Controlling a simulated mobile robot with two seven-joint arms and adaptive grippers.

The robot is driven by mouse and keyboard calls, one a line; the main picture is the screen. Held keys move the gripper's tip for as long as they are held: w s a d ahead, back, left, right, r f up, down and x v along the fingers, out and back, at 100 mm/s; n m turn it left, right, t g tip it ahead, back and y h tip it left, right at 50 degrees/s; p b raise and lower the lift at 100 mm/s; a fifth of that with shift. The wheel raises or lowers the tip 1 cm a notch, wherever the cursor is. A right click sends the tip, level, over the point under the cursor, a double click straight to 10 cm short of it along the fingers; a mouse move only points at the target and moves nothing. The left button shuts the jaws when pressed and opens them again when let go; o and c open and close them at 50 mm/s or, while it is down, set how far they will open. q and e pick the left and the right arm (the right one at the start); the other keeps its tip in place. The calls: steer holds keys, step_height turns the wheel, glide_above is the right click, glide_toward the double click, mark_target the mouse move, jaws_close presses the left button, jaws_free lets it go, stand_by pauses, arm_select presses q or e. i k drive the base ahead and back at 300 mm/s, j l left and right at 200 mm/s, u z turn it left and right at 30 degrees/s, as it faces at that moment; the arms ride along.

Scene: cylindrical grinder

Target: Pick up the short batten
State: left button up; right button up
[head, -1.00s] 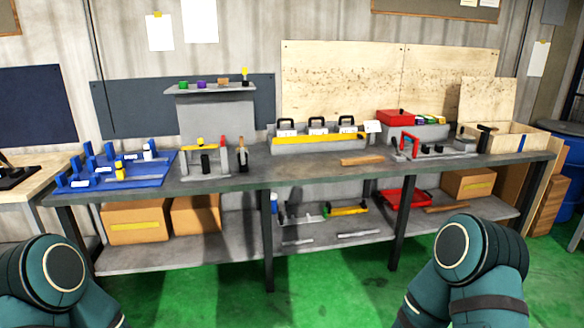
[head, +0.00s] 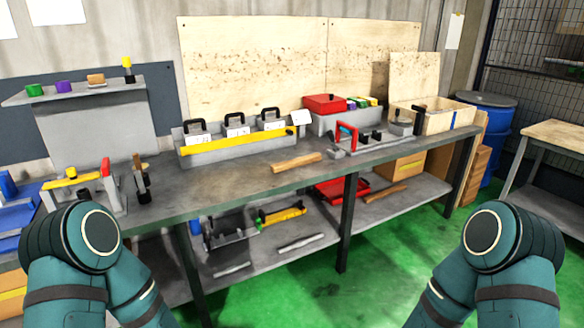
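A light wooden batten (head: 296,162) lies flat near the front edge of the grey workbench (head: 215,190) in the head view, right of the yellow-fronted rack. A second, browner wooden piece (head: 386,192) lies on the lower shelf, beside a red tray. I cannot tell from the labels or sizes which one is the short batten. Only rounded teal links of my two arms show, at the lower left and lower right. Neither gripper is in view, and nothing is seen touching either wooden piece.
The grey rack with a yellow bar (head: 240,144) stands behind the batten. A red-handled fixture (head: 346,136) stands to its right. An open wooden box (head: 432,117) is at the bench's right end. A blue barrel (head: 487,135) stands beyond. Green floor (head: 390,262) is open in front.

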mark_target(293, 163)
steer(key=i+u, duration=0.15)
steer(key=u, duration=0.25)
steer(key=i+l+u, duration=0.1)
steer(key=u, duration=0.25)
steer(key=i+l+u, duration=0.1)
steer(key=l+u, duration=0.15)
steer(key=u, duration=0.15)
steer(key=i+l+u, duration=0.15)
steer(key=l+u, duration=0.15)
steer(key=l, duration=0.15)
steer(key=i+l+u, duration=0.1)
steer(key=l+u, duration=0.15)
steer(key=l, duration=0.2)
steer(key=i+l+u, duration=0.15)
steer(key=l, duration=0.8)
steer(key=l+u, duration=0.15)
steer(key=l, duration=0.85)
